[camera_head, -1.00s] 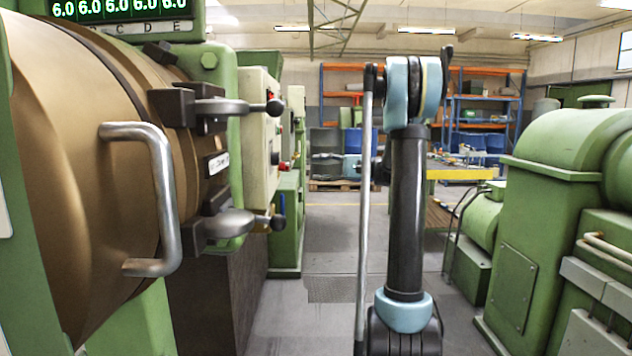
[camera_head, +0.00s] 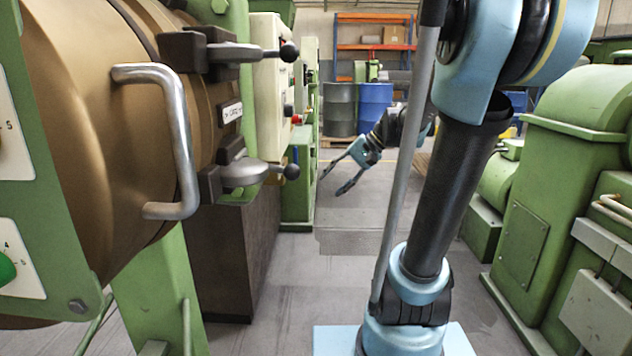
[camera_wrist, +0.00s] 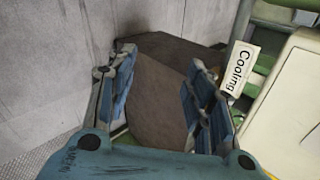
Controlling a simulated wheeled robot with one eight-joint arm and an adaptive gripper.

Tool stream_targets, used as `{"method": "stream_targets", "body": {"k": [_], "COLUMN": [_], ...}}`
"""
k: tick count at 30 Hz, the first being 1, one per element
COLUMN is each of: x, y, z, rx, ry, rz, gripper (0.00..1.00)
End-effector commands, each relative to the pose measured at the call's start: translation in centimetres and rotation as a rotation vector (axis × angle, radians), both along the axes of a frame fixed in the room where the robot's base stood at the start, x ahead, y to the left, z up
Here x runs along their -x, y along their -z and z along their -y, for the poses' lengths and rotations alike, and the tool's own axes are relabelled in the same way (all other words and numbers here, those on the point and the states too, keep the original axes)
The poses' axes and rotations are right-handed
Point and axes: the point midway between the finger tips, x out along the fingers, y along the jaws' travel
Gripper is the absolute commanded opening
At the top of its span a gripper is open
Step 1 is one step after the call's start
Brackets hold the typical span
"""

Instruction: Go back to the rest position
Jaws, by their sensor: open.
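My gripper (camera_head: 337,176) shows in the head view beyond my upright arm link, over the aisle floor. Its two fingers are spread apart and point down and to the left. In the wrist view, my gripper (camera_wrist: 158,95) has its two blue fingers apart with nothing between them. Past the fingers lie the grey floor and a dark brown block (camera_wrist: 160,95). My arm link and rod hide part of the forearm in the head view.
A bronze extruder barrel (camera_head: 95,130) with a metal handle (camera_head: 178,140) stands close at left. Green machines (camera_head: 570,190) stand at right. Drums (camera_head: 374,108) and an orange shelf (camera_head: 385,35) are at the back. The aisle floor (camera_head: 290,290) is clear. The wrist view shows a "Cooling" label (camera_wrist: 238,68).

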Motion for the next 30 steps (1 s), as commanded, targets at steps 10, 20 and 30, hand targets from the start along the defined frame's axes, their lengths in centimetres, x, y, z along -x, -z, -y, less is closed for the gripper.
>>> {"method": "stream_targets", "body": {"k": [10, 20, 30], "x": [8.4, 14.6, 17.1], "y": [6.9, 13.1, 16.1], "z": [4.4, 10.0, 13.1], "rx": [0.319, 0.616, 0.778], "ry": [-0.056, -0.134, -0.187], "rz": [0.074, 0.15, 0.192], "gripper": [0.48, 0.48, 0.48]}}
